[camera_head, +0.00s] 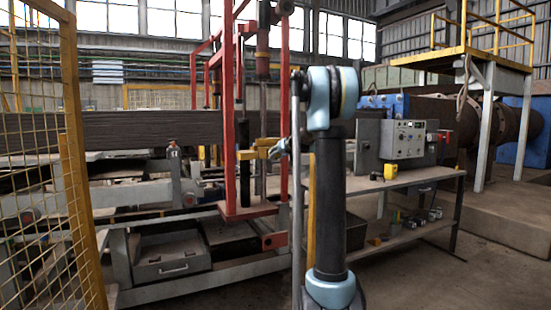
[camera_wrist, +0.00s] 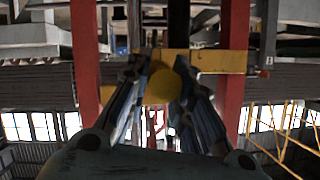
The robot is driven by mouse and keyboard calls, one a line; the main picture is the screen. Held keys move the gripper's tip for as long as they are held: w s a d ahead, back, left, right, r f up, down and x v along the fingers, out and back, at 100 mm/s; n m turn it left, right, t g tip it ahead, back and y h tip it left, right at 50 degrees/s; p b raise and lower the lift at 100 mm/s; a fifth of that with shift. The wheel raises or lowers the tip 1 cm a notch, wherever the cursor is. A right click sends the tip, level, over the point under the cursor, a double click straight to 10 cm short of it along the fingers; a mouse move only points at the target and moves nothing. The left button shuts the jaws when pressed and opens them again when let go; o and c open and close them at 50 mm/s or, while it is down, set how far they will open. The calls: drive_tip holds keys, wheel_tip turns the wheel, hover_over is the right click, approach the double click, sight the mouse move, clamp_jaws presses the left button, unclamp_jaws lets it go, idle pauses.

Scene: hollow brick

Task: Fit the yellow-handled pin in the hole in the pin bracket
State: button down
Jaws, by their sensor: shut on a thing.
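My gripper (camera_wrist: 160,70) is shut on the yellow-handled pin, whose rounded yellow handle (camera_wrist: 163,86) shows between the fingers in the wrist view. The pin's shaft is hidden. The yellow pin bracket (camera_wrist: 222,61) lies straight beyond the fingertips, between red uprights. In the head view my gripper (camera_head: 279,149) is small and at the right side of the red frame, close to the yellow bracket (camera_head: 247,155). The hole is not visible, and I cannot tell whether the pin touches the bracket or is in it.
The red frame's uprights (camera_head: 230,110) stand close around the bracket. A workbench (camera_head: 400,180) with a grey control box (camera_head: 408,140) stands at the right. A yellow mesh fence (camera_head: 75,150) is at the left. Concrete floor shows at lower right.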

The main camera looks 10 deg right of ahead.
drive_tip(key=shift+w+a, duration=0.25)
drive_tip(key=shift+w, duration=0.5)
drive_tip(key=shift+w+a, duration=0.2)
drive_tip(key=shift+w, duration=0.5)
drive_tip(key=shift+w+a, duration=0.25)
drive_tip(key=shift+w, duration=0.5)
idle(1.0)
drive_tip(key=c, duration=1.3)
unclamp_jaws()
drive_tip(key=shift+c, duration=0.2)
drive_tip(key=v, duration=1.1)
drive_tip(key=shift+s, duration=0.4)
drive_tip(key=shift+d+r, duration=0.1)
drive_tip(key=shift+r, duration=0.05)
